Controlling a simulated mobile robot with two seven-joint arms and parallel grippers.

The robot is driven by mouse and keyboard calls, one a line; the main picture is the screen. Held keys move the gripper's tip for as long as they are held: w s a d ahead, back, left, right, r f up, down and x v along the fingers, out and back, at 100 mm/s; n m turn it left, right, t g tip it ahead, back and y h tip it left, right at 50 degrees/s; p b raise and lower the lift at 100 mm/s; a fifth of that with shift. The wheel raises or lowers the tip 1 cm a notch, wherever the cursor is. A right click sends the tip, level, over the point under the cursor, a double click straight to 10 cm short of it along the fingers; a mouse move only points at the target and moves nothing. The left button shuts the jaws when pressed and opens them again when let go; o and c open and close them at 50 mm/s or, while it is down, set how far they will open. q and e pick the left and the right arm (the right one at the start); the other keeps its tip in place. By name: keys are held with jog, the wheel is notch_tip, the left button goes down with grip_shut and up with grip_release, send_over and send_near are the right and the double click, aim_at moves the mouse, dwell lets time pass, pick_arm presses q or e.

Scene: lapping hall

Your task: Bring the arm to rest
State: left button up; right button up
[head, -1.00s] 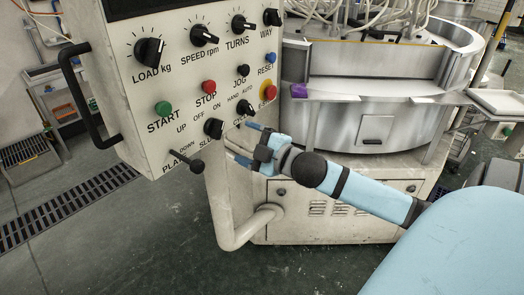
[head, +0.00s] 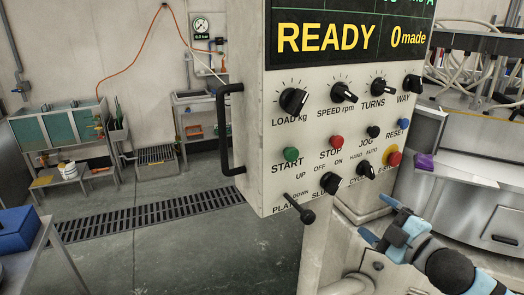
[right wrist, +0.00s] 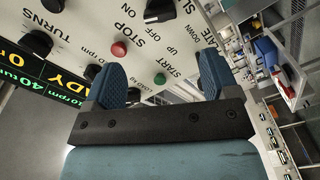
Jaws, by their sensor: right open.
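My right gripper (head: 378,218) is in the lower right of the head view, its two blue fingers apart and nothing between them. It is below the red emergency-stop button on the control panel (head: 262,168), apart from the panel's knobs and buttons. My light blue right arm (head: 480,284) comes in from the lower right corner. In the right wrist view the open fingers (right wrist: 160,68) point toward the panel face, with the green START button (right wrist: 160,79) seen beyond the gap between them. My left gripper is not in view.
The panel screen (head: 340,35) reads READY and 0 made. A black handle (head: 226,130) and a plate lever (head: 300,208) stick out from the panel. The silver machine (head: 450,170) stands at right. A table with a blue box (head: 15,230) is at lower left. Floor between is open.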

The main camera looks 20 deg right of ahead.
jog(key=s+a+f+m+g+h+p, duration=0.1)
jog(key=s+a+f+m+g+p, duration=0.15)
jog(key=f, duration=0.55)
jog(key=s+a+f+m+g+p, duration=0.1)
jog(key=s+a+f+m+p, duration=0.1)
jog(key=f+m, duration=0.35)
jog(key=s+a+f+m+g+p, duration=0.1)
jog(key=s+a+f+p, duration=0.1)
jog(key=s+a+f, duration=0.2)
jog(key=s+a+f+m+g+y+p, duration=0.1)
jog(key=s+a+f+g, duration=0.1)
jog(key=s+a+f, duration=0.3)
jog(key=a+f, duration=0.4)
jog(key=a, duration=0.2)
jog(key=shift+s+f+m+p, duration=0.3)
jog(key=shift+f+m+p, duration=0.05)
jog(key=shift+m+p, duration=0.05)
